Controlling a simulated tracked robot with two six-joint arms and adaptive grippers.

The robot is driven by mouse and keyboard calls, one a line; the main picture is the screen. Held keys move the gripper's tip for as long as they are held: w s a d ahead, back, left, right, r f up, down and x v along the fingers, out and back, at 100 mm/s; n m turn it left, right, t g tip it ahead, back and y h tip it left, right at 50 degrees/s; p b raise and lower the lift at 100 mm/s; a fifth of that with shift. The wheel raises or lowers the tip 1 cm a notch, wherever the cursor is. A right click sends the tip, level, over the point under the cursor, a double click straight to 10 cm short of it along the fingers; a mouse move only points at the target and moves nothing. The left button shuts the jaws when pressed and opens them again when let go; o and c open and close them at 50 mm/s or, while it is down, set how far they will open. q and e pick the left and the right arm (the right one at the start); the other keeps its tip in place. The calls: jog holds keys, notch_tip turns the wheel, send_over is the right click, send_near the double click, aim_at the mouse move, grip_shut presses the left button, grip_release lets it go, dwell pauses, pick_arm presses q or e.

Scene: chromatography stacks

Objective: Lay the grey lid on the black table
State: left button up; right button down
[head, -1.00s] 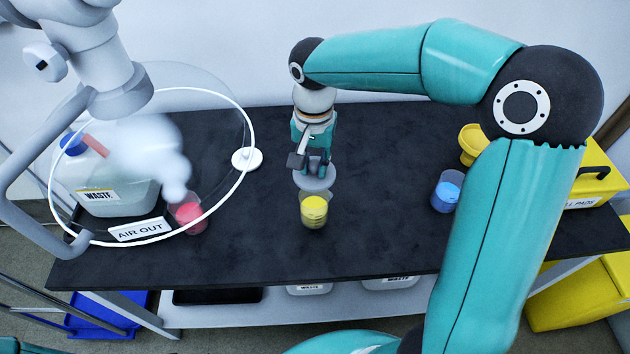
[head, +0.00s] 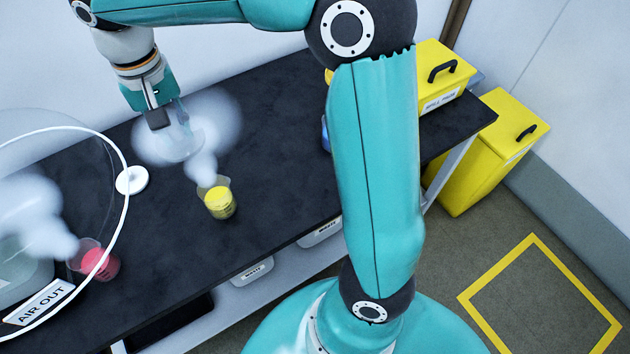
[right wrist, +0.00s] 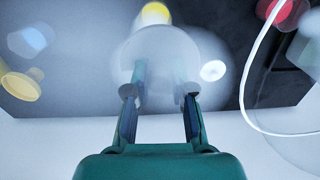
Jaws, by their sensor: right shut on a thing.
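The grey lid (head: 180,145) is a pale round disc, veiled by white vapour. My right gripper (head: 178,118) is shut on it and holds it behind and left of the beaker with yellow contents (head: 218,200). In the right wrist view the lid (right wrist: 160,48) sits at the fingertips (right wrist: 160,82). The gap between lid and black table (head: 285,110) cannot be judged through the haze. The yellow beaker is uncovered, with vapour rising from it. My left gripper is not in view.
A white disc (head: 132,180) lies on the table left of the lid. A red beaker (head: 97,262) and an AIR OUT sign (head: 38,302) stand within a white ring at left. A blue beaker (head: 325,135) is mostly behind my arm. Table right of the yellow beaker is bare.

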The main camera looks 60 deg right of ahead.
jog(key=s+d+f+n, duration=0.1)
jog(key=s+d+f, duration=0.3)
jog(key=s+d, duration=0.35)
jog(key=m, duration=0.4)
send_over(319, 186)
notch_tip(319, 186, down, 17)
jog(key=shift+a+f, duration=0.1)
jog(key=shift+f, duration=0.05)
jog(key=shift+f+b, duration=0.4)
jog(key=shift+f, duration=1.8)
jog(key=shift+f, duration=0.1)
jog(key=c, duration=1)
grip_release()
jog(key=shift+w, duration=0.1)
